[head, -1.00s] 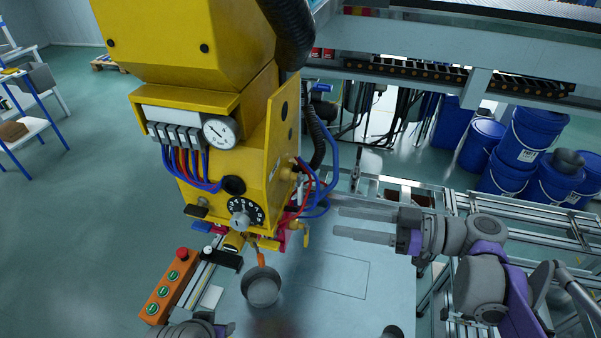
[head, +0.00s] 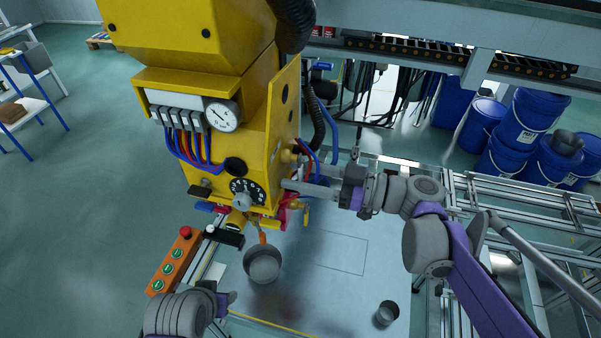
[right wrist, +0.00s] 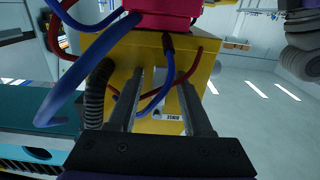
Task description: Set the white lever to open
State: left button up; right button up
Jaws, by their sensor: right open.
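The yellow panel fixture (head: 285,115) hangs at left centre in the head view, with hoses on its right side. My right gripper (head: 295,177) is open at that side, its fingers pointing left among the hoses. In the right wrist view, my open right gripper (right wrist: 161,80) has its fingers apart before the yellow housing (right wrist: 125,55). A small pale part, perhaps the white lever, shows near the right finger beside a white label (right wrist: 167,117); its setting cannot be read. My left gripper (head: 224,300) is at the bottom left, its jaws unclear.
Red and blue hoses (right wrist: 182,75) cross near my right fingers. Below the fixture are a grey pan (head: 263,266) and a dark cup (head: 386,313) on the table. An orange button box (head: 173,262) stands at left. Blue buckets (head: 527,125) are at back right.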

aim_at(271, 171)
grip_shut()
